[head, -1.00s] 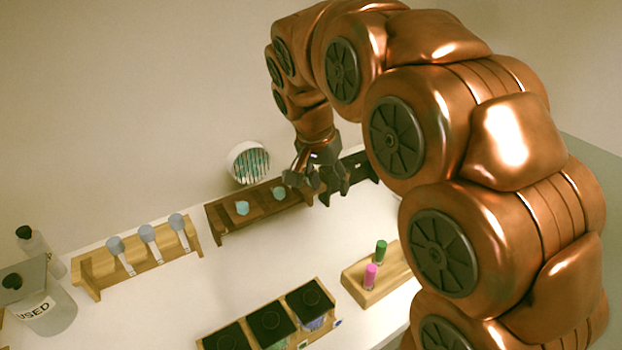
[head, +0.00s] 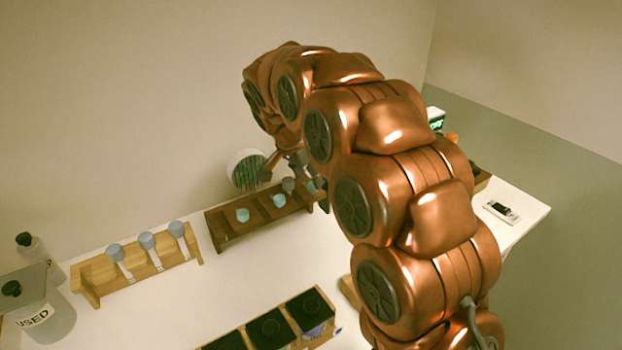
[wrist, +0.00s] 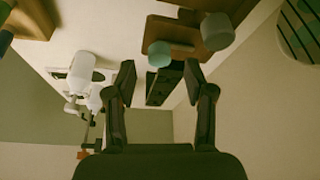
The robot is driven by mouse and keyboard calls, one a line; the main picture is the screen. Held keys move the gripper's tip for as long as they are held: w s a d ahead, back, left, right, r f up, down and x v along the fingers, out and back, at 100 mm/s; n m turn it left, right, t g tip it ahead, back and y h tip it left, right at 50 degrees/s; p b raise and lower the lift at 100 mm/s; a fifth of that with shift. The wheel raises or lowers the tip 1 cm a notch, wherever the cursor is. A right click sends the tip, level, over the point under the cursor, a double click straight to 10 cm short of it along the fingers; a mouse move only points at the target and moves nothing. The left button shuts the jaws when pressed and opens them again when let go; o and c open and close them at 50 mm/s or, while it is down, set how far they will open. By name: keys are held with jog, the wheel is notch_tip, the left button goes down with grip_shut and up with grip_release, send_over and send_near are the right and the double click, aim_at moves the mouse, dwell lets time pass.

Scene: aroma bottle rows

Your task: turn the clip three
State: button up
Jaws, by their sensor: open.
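A dark brown rack (head: 228,236) stands near the wall and bears several teal round pieces, one at the left (head: 242,215) and one in the middle (head: 279,200). I cannot tell which piece is clip three. My gripper (head: 293,186) is over the rack's right part, partly hidden by my arm. In the wrist view my gripper (wrist: 160,82) is open, with nothing between its fingers. A teal piece (wrist: 159,54) shows just beyond the gap between the fingertips, and a greyer one (wrist: 217,31) is up and right of it on the rack (wrist: 182,34).
A light wood rack (head: 92,289) with several grey-blue-headed pieces stands at left, near a bin marked USED (head: 60,312). Black-topped boxes (head: 270,328) are at the front. A round slatted vent (head: 247,170) is on the wall. A small device (head: 501,212) lies on the white table's right end.

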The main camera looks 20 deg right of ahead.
aim_at(309, 185)
jog(key=shift+p+x, duration=0.35)
jog(key=shift+x, duration=1.15)
grip_shut()
